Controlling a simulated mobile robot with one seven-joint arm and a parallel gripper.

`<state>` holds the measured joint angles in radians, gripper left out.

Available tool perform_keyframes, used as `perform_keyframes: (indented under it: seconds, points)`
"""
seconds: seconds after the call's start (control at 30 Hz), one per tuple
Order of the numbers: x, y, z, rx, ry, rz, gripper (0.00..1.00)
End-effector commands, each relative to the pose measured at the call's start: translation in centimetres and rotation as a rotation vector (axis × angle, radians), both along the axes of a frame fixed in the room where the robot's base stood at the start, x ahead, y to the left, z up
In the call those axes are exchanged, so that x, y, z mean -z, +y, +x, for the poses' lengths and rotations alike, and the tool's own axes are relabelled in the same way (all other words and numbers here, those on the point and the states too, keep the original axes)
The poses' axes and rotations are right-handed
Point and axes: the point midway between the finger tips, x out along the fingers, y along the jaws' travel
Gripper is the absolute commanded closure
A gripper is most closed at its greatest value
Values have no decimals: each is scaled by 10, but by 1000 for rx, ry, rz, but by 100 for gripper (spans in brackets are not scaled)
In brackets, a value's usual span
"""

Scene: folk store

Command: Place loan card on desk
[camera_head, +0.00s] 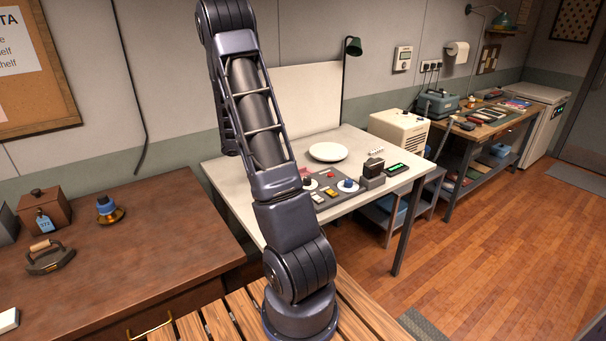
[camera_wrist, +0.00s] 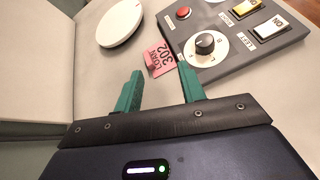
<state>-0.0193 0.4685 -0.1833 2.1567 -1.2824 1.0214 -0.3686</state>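A pink card (camera_wrist: 158,60) marked 302 lies on the pale tabletop (camera_wrist: 100,75) beside a grey control panel in the wrist view. Part of it shows as a pink patch (camera_head: 305,171) beside my arm in the head view. My gripper (camera_wrist: 161,75) has two teal fingers spread apart, with nothing held between them. The card is just beyond the fingertips; whether they touch it is unclear. My gripper is hidden behind my arm in the head view. A brown wooden desk (camera_head: 130,245) stands at the left.
The grey panel (camera_wrist: 225,35) with knobs and switches borders the card on the right. A white plate (camera_wrist: 120,22) lies behind it. An iron (camera_head: 50,258), a wooden box (camera_head: 44,208) and a blue-topped item (camera_head: 108,210) stand on the brown desk; its middle is clear.

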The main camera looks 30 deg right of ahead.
Motion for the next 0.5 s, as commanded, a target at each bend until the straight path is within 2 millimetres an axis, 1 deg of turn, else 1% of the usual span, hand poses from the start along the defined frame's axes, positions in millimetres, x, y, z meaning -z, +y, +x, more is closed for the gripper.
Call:
perform_keyframes:
  seconds: [0.03, 0.1, 0.23, 0.3, 0.4, 0.5]
  points:
    - [13, -4, 7, -27, 37, -19, 60]
    - [28, -11, 16, -69, 86, -46, 60]
    - [52, -20, 29, -133, 161, -87, 60]
    - [61, -23, 35, -160, 191, -103, 60]
    - [70, -27, 39, -185, 218, -119, 60]
    - [74, -29, 41, -196, 230, -125, 60]
